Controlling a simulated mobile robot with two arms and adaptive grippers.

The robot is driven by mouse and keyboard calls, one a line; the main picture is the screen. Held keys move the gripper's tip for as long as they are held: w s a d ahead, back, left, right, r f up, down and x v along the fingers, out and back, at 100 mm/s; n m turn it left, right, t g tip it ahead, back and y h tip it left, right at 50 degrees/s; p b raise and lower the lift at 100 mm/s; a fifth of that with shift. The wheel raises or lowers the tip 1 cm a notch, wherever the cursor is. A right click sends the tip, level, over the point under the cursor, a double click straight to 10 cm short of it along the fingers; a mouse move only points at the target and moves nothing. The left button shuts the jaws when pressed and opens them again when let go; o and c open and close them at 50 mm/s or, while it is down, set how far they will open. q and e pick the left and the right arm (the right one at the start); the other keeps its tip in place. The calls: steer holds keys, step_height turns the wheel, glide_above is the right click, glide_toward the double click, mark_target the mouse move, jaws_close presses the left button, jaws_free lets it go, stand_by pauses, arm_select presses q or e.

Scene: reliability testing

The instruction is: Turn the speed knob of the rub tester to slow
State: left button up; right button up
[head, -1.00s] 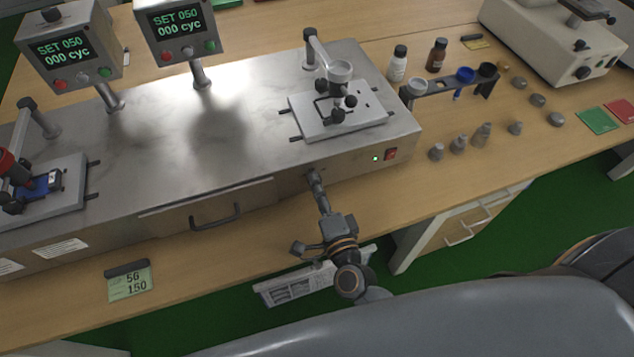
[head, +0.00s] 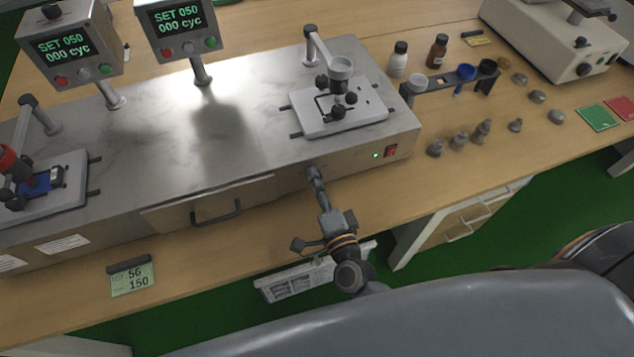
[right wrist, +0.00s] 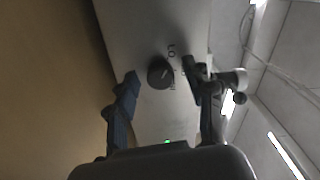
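The rub tester (head: 205,130) is a long steel box on the bench. Two displays on posts (head: 68,48) (head: 180,24) read SET 050 and 000 cyc. The speed knob (right wrist: 160,72) is a small dark round knob on the front face, with partly legible markings beside it. My right gripper (head: 316,176) is at the front face, below the right rubbing station. In the right wrist view my right gripper (right wrist: 160,72) is open, one finger either side of the knob, with gaps showing. The knob is hidden in the head view. My left gripper is not in view.
A bottle rack (head: 450,82) and several grey weights (head: 459,141) stand on the right. The bench's front strip is mostly clear.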

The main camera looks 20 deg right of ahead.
steer(key=s, duration=1.2)
steer(key=shift+d, duration=0.2)
